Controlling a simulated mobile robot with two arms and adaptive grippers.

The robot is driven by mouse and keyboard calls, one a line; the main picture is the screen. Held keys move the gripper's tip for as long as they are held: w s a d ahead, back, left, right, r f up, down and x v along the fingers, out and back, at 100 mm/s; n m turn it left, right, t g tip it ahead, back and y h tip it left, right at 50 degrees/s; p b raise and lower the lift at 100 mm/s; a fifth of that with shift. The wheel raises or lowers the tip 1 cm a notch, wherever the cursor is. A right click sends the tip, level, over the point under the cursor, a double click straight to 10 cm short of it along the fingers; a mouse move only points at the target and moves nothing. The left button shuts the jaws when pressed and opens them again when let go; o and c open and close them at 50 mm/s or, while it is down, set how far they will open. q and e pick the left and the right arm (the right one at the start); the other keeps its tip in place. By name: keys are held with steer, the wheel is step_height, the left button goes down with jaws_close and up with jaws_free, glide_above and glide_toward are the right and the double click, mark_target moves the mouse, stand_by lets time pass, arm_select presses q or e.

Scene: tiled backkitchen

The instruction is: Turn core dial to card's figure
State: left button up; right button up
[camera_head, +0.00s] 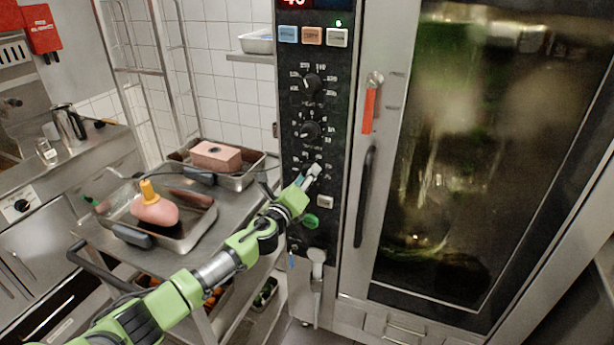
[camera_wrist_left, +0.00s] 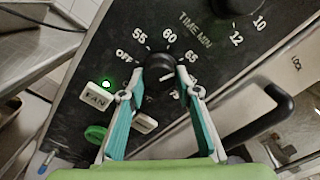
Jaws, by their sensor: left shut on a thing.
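The core dial (camera_wrist_left: 159,66) is a black knob in the left wrist view, on the dark oven panel (camera_wrist_left: 205,60). The marks OFF, 55, 60 and 65 are legible around it; its pointer setting is not clear. My left gripper (camera_wrist_left: 163,82) has its two teal fingers on either side of the knob, shut on it. In the head view my left gripper (camera_head: 313,172) reaches the lowest of the panel's dials and covers most of it. I cannot make out a card with a figure. My right gripper is not in view.
Two more dials sit above, the upper (camera_head: 312,83) and the TIME dial (camera_head: 310,131). A green button (camera_head: 310,220) is below. The oven door handle (camera_head: 365,195) stands to the right. A steel cart (camera_head: 235,220) with trays of meat is at left.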

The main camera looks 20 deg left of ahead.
arm_select(q)
steer(key=shift+w+r, duration=0.1)
steer(key=shift+r, duration=0.25)
steer(key=o, duration=1.1)
steer(key=shift+c, duration=0.2)
steer(key=shift+w+d+f, duration=0.1)
steer(key=shift+f, duration=0.2)
steer(key=s, duration=1.2)
